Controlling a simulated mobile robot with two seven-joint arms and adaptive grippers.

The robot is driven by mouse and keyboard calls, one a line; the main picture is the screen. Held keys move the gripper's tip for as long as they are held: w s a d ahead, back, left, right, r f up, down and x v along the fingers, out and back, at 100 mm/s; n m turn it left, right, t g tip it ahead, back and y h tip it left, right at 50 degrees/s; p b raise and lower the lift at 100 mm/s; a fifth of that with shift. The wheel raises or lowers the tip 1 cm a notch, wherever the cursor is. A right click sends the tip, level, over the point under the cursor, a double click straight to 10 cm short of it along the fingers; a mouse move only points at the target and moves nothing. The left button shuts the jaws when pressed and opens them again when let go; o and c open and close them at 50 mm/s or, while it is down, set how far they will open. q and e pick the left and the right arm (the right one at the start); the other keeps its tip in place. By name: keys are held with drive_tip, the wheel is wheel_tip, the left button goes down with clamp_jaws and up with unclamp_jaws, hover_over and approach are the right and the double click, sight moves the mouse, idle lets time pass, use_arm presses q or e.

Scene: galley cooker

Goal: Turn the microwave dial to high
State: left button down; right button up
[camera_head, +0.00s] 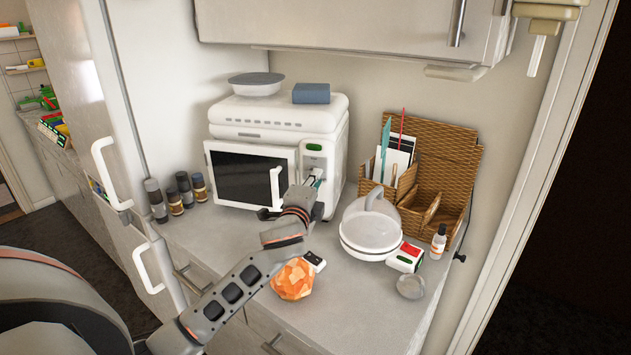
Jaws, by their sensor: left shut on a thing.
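The white microwave (270,140) stands at the back left of the counter, its dark-windowed door (247,176) facing me and looking closed. Its control panel (316,156) is on the right of the door, with a small green display at the top. My left gripper (312,184) is at the lower part of this panel, shut on the microwave dial. The dial itself is mostly hidden by the fingers, so its setting cannot be read. My right gripper does not show.
Spice jars (186,190) stand left of the microwave. A white lidded pot (371,227), a wicker organiser (436,170), a small bottle (439,241) and a glass bowl (411,286) are to the right. An orange faceted object (293,280) lies near the front edge, close to my left arm.

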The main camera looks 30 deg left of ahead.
use_arm(q)
drive_tip(key=c, duration=2)
unclamp_jaws()
drive_tip(key=v, duration=1.2)
